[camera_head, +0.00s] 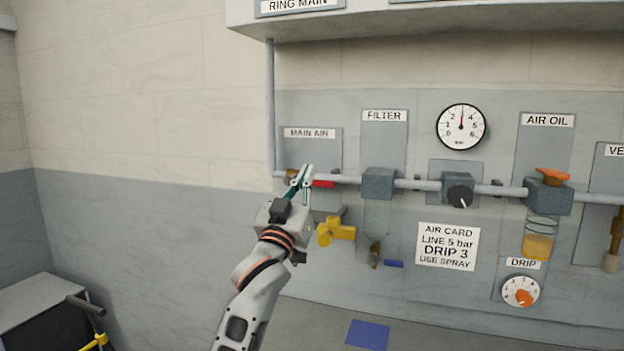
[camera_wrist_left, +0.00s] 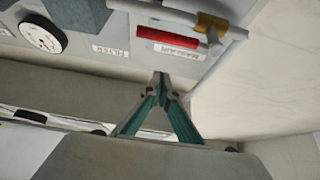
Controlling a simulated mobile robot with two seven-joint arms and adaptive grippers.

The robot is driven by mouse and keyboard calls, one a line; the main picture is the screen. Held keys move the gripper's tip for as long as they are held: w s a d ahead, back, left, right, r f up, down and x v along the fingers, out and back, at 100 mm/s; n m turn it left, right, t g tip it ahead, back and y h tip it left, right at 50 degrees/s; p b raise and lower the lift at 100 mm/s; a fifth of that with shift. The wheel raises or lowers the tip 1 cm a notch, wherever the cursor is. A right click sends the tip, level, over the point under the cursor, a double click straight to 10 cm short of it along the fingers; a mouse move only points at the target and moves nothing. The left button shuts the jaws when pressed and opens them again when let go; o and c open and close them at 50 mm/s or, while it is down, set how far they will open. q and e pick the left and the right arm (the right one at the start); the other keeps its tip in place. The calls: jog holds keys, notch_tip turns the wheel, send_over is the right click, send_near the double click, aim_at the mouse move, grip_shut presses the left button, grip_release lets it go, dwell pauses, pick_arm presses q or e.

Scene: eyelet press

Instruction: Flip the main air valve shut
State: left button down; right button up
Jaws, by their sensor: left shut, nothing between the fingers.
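The main air valve has a red lever (camera_head: 323,184) that lies along the grey pipe, below the MAIN AIR label (camera_head: 309,133). Its brass body (camera_head: 291,173) is partly hidden behind my left gripper. My left gripper (camera_head: 306,173) is shut and empty, and overlaps the valve in the head view, with the lever showing to its right. In the left wrist view the red lever (camera_wrist_left: 167,39) and brass body (camera_wrist_left: 213,27) show beyond the closed fingertips (camera_wrist_left: 162,80). The fingers look apart from the lever there. My right gripper is not in view.
A filter (camera_head: 378,183), a regulator knob (camera_head: 460,196) and an oiler with orange cap (camera_head: 552,175) sit along the pipe. A yellow fitting (camera_head: 336,231) is below the valve. A shelf (camera_head: 430,18) overhangs. The wall at left is clear.

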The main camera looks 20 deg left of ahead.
pick_arm(q)
jog(key=shift+w+d+f+p, duration=0.15)
jog(key=shift+w+f, duration=0.2)
jog(key=shift+w, duration=0.3)
jog(key=shift+w+a+f+p, duration=0.15)
jog(key=shift+w+f, duration=0.2)
jog(key=shift+w, duration=0.3)
jog(key=shift+w+d+f+p, duration=0.15)
jog(key=shift+w+f, duration=0.2)
jog(key=shift+w, duration=0.3)
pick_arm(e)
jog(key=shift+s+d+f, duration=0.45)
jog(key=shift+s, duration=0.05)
pick_arm(q)
jog(key=shift+w, duration=0.1)
